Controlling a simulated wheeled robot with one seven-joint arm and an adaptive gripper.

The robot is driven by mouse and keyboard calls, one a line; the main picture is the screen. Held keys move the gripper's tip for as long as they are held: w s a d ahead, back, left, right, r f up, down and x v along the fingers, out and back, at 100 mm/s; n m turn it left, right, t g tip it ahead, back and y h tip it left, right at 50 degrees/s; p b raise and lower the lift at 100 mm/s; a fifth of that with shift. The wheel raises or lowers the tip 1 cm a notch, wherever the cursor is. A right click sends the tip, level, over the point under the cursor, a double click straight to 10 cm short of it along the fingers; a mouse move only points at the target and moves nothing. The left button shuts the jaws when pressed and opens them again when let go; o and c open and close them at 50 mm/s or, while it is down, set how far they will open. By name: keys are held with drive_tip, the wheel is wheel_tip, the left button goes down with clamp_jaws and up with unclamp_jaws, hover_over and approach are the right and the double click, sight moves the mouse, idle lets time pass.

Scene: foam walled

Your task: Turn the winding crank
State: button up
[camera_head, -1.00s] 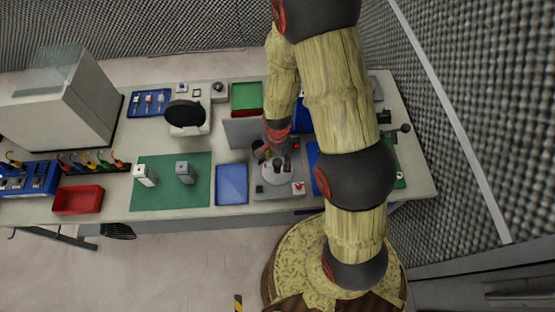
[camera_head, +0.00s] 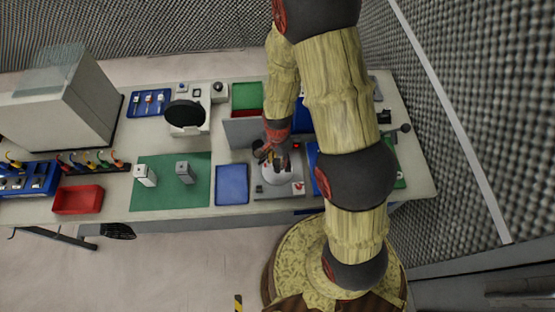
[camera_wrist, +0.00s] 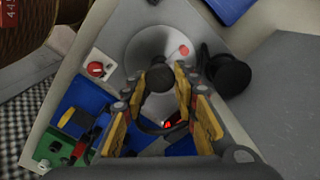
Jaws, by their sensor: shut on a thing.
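The winding crank (camera_wrist: 143,46) shows in the wrist view as a pale grey round drum with a red dot on it and a dark round knob (camera_wrist: 158,74). The same drum shows in the head view (camera_head: 279,176) on a grey base plate near the table's front edge. My gripper (camera_wrist: 161,88) has its yellow-padded fingers on both sides of the knob and is shut on it. The gripper also shows over the drum in the head view (camera_head: 276,160), small and partly covered by my arm. The fingers' contact with the knob is partly hidden.
A black round part (camera_wrist: 230,75) stands close beside the drum. A red knob on a white block (camera_wrist: 96,69) is on the other side. A grey upright panel (camera_head: 240,133) stands behind left. A blue tray (camera_head: 232,184) lies left of the base plate.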

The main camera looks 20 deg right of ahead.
drive_tip(key=shift+n, duration=0.4)
drive_tip(key=shift+n+b, duration=0.55)
drive_tip(key=shift+n, duration=1.35)
drive_tip(key=shift+n+b, duration=0.4)
drive_tip(key=shift+n, duration=2)
drive_tip(key=shift+w+n, duration=0.1)
drive_tip(key=shift+n, duration=2.3)
drive_tip(key=shift+n+b, duration=0.45)
drive_tip(key=shift+n, duration=4.05)
drive_tip(key=shift+n+b, duration=0.3)
drive_tip(key=shift+n, duration=1.9)
drive_tip(key=shift+r+n, duration=0.1)
drive_tip(key=shift+n, duration=3.8)
